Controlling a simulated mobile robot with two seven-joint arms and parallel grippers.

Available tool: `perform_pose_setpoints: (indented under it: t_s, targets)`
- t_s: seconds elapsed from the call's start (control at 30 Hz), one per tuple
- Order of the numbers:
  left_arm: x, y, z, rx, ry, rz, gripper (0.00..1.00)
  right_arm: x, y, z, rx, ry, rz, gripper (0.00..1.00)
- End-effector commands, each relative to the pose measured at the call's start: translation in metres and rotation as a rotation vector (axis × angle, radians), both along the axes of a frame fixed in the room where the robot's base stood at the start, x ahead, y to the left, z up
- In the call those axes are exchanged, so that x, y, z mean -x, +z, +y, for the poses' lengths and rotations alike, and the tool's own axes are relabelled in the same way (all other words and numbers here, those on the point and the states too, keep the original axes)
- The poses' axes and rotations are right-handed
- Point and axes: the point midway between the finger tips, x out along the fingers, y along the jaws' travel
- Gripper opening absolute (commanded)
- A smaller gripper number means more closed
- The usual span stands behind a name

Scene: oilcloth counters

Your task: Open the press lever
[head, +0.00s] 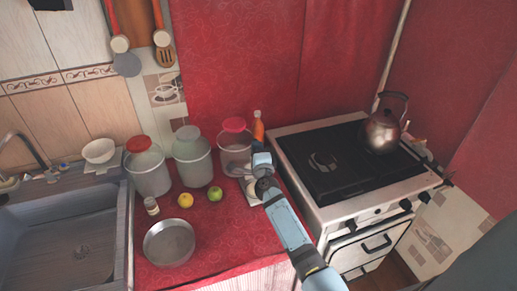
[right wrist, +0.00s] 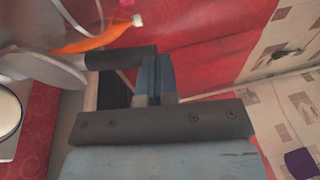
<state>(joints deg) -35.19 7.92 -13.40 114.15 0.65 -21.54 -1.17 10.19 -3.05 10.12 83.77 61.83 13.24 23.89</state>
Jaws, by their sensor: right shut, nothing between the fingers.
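My right gripper (head: 262,163) is shut and empty above the back right of the red counter, near the stove's left edge. In the right wrist view its fingers (right wrist: 154,77) are together. Beside them on the left is a dark bar-like handle (right wrist: 108,58) joined to a grey rounded plate (right wrist: 45,66); this appears to be the press lever. I cannot tell whether the fingers touch it. In the head view the press (head: 252,190) shows only as a small pale piece, mostly hidden by my arm. My left gripper is not in view.
The stove (head: 345,205) with a kettle (head: 381,130) is on the right. A green apple (head: 215,193), a lemon (head: 185,200) and a metal pan (head: 168,243) are left.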

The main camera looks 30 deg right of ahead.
Motion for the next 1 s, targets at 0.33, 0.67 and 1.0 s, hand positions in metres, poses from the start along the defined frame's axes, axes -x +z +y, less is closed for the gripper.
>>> perform_pose_setpoints:
  t_s: [0.33,0.67,1.0]
  targets:
    - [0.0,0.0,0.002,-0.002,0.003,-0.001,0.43,-0.002,0.001,0.0,0.001,0.0,-0.001,0.0]
    - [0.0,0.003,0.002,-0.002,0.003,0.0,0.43,0.011,-0.001,0.005,0.002,0.001,0.002,0.0]
    - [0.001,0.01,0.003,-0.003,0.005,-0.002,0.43,0.06,-0.009,0.025,0.002,0.001,0.001,0.0]
